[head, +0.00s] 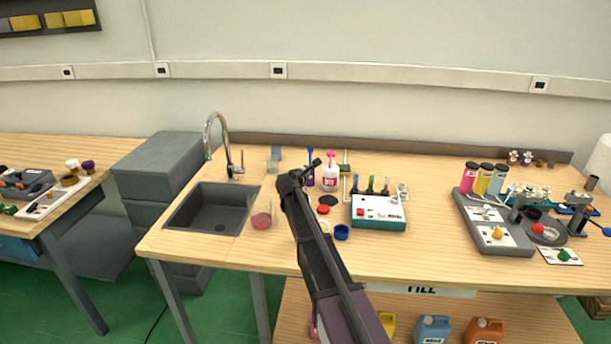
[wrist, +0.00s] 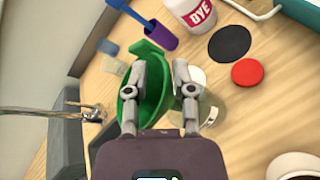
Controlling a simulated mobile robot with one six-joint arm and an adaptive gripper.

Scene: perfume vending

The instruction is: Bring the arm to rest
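My gripper (head: 301,172) is above the workbench (head: 430,265), between the sink and the dye bottle, with my arm reaching in from the front edge. In the wrist view the two fingers of my gripper (wrist: 169,68) stand apart with a gap between them. A green curved piece (wrist: 154,106) shows behind the left finger and in part of the gap; I see no clear grip on it. A clear container (wrist: 211,108) is partly hidden behind the right finger. Its exact distance from the fingers cannot be told.
The sink (head: 212,208) and tap (head: 219,140) are to the left. The dye bottle (head: 330,178), a purple-and-blue tool (wrist: 160,36), a black disc (wrist: 230,43) and a red disc (wrist: 248,72) are close by. A white-topped device (head: 378,211) stands to the right.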

